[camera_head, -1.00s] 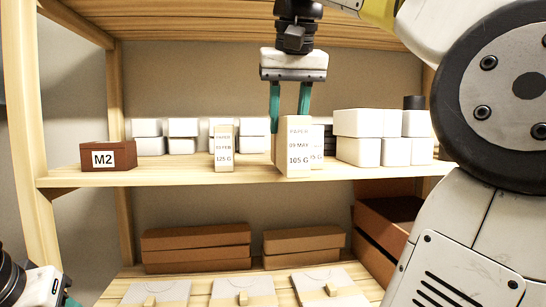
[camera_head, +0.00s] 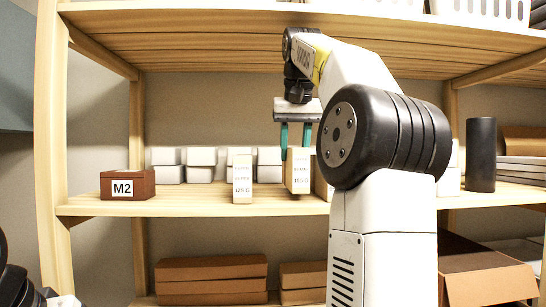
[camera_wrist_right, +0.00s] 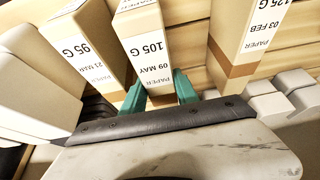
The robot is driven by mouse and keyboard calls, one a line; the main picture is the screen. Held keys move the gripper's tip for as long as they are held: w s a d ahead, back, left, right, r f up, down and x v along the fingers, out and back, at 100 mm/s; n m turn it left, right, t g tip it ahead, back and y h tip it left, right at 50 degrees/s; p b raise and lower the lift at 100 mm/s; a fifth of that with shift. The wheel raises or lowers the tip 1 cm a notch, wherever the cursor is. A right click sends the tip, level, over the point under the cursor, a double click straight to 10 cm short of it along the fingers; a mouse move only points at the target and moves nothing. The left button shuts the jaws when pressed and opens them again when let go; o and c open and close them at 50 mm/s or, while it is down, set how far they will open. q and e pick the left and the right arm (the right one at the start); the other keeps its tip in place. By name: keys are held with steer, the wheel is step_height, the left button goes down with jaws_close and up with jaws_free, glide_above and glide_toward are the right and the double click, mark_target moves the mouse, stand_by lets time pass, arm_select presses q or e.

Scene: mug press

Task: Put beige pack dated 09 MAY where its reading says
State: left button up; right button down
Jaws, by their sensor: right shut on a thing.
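The beige pack dated 09 MAY, marked 105 G (camera_wrist_right: 147,50), is between the teal fingers of my right gripper (camera_wrist_right: 160,92) in the right wrist view. In the head view this pack (camera_head: 298,174) is upright at the middle shelf, with my right gripper (camera_head: 297,140) shut on it from above. I cannot tell whether its base touches the shelf. A beige pack dated 03 FEB, 125 G (camera_head: 242,180), stands to its left. A pack dated 21 MAR, 95 G (camera_wrist_right: 85,45), is close beside it, mostly hidden by my arm in the head view. My left gripper is not clearly visible.
A brown box labelled M2 (camera_head: 127,185) sits at the shelf's left end. White boxes (camera_head: 200,157) line the back. A black cylinder (camera_head: 481,155) stands at the right. Brown boxes (camera_head: 211,270) and an open carton (camera_head: 487,275) are below. Shelf between M2 and the 125 G pack is clear in front.

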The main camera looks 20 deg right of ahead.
steer(key=shift+w+d+f, duration=0.1)
steer(key=shift+w+d, duration=0.15)
steer(key=shift+w, duration=0.65)
steer(key=shift+w+d, duration=0.25)
steer(key=shift+w, duration=0.65)
steer(key=shift+s+f, duration=0.15)
steer(key=shift+f, duration=0.5)
steer(key=shift+f, duration=0.1)
steer(key=c, duration=0.9)
jaws_free()
